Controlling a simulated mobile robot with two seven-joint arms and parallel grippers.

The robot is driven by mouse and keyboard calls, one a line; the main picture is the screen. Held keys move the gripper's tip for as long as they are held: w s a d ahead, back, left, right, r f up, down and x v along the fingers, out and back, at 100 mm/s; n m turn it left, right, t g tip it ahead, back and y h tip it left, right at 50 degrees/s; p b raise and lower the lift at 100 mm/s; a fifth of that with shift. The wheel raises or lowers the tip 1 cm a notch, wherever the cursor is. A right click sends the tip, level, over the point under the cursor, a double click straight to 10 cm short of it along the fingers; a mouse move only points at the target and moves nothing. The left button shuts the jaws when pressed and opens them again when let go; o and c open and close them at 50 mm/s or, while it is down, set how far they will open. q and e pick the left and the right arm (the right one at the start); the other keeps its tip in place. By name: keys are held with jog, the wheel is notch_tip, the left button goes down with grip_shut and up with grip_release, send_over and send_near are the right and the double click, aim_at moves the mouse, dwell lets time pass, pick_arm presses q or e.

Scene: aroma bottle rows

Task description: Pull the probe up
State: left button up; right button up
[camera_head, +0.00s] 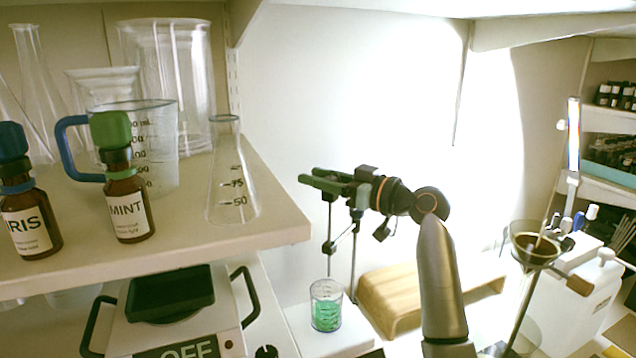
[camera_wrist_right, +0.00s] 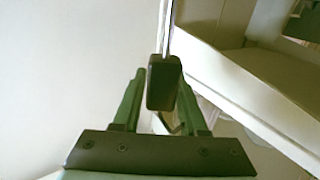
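The probe is a dark block-like handle (camera_wrist_right: 163,85) with a thin rod; in the head view its handle (camera_head: 328,197) shows just below my right gripper's fingers. The rod runs down toward a clamp on a thin stand (camera_head: 354,250), above a glass beaker of green liquid (camera_head: 326,306). My right gripper (camera_head: 308,181) points left at the top of the probe. In the wrist view its two fingers (camera_wrist_right: 163,90) lie on either side of the handle, very close to it. Whether they press on it is unclear. My left gripper is not in view.
A shelf (camera_head: 270,205) at left holds brown bottles (camera_head: 128,205), a measuring jug (camera_head: 160,135) and a flask (camera_head: 230,180). A device marked OFF (camera_head: 190,335) is under it. A wooden stand (camera_head: 400,295) is right of the beaker; a funnel (camera_head: 535,245) stands farther right.

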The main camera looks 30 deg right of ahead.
jog(key=shift+o, duration=1.4)
jog(key=shift+f, duration=0.25)
jog(key=b+v, duration=0.3)
jog(key=v, duration=0.9)
jog(key=shift+s+d, duration=0.2)
jog(key=shift+r, duration=0.1)
